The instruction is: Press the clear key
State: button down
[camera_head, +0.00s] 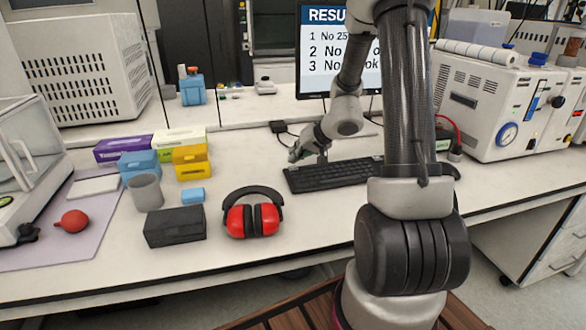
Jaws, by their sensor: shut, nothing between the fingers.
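A black keyboard (335,175) lies flat on the white bench below the monitor. Its single keys are too small to read, so I cannot pick out the clear key. My gripper (322,158) is small and dark in this view, shut and empty, at the keyboard's back left edge. I cannot tell whether it touches the keyboard or hovers above it. The monitor (312,62) behind shows a "RESU…" heading and a numbered list, partly hidden by my arm.
A white instrument with a gauge (490,105) stands at right. The bench in front of the keyboard is clear.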

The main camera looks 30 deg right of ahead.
aim_at(295, 166)
jog(key=shift+f, duration=0.15)
jog(key=shift+f, duration=0.3)
jog(key=shift+f, duration=0.35)
dwell(0.8)
jog(key=shift+r, duration=0.8)
jog(key=shift+r, duration=0.1)
jog(key=shift+r, duration=2.4)
